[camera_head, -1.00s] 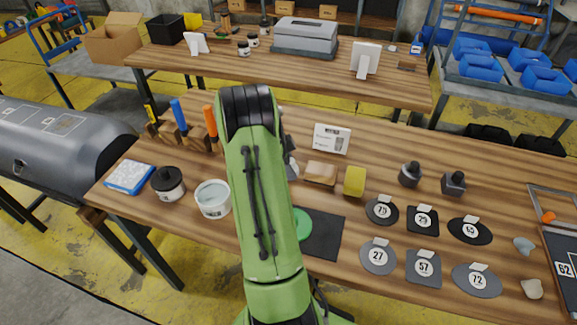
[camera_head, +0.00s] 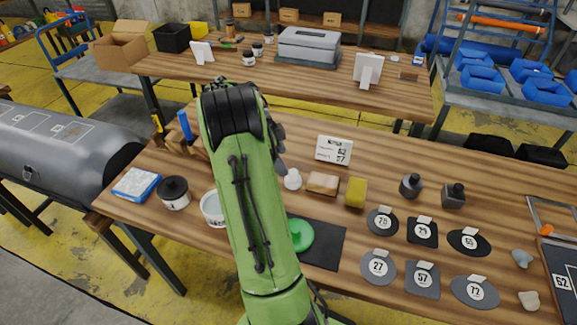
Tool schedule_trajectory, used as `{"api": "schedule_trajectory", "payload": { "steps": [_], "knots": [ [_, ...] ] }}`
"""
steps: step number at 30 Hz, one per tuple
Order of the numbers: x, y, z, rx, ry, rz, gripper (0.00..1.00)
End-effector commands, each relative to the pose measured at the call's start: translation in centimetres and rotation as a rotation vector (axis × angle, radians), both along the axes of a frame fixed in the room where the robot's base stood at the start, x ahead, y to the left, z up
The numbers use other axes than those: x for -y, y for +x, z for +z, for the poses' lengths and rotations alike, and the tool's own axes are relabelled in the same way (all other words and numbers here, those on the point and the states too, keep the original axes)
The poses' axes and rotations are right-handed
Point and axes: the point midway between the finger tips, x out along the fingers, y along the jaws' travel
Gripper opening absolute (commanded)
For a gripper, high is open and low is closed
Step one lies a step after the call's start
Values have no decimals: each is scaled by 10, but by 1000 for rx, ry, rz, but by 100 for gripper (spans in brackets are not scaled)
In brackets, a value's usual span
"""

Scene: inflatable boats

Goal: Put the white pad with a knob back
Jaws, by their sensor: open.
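A small white piece with a knob-like top (camera_head: 292,180), which looks like the white pad, stands on the wooden workbench (camera_head: 350,120), left of a tan wooden block (camera_head: 322,183). My gripper (camera_head: 280,158) is mostly hidden behind my green arm. Its dark end shows just above and left of the white piece, seemingly apart from it. The jaws are open and I see nothing held. A green disc (camera_head: 301,235) lies on a black mat (camera_head: 326,243), partly covered by my arm.
A yellow block (camera_head: 356,192), two dark knobbed pieces (camera_head: 411,186) and several numbered dark patches (camera_head: 378,266) lie to the right. A white card (camera_head: 334,149) stands behind.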

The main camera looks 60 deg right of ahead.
Motion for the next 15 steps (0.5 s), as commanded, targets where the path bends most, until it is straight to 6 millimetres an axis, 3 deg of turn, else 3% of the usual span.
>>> {"api": "schedule_trajectory", "payload": {
  "steps": [3,12,15],
  "knots": [
    [-4,8,23,0,-1,0,81],
    [-8,11,31,0,2,3,81],
    [-20,20,45,14,11,89,81]
  ]
}}
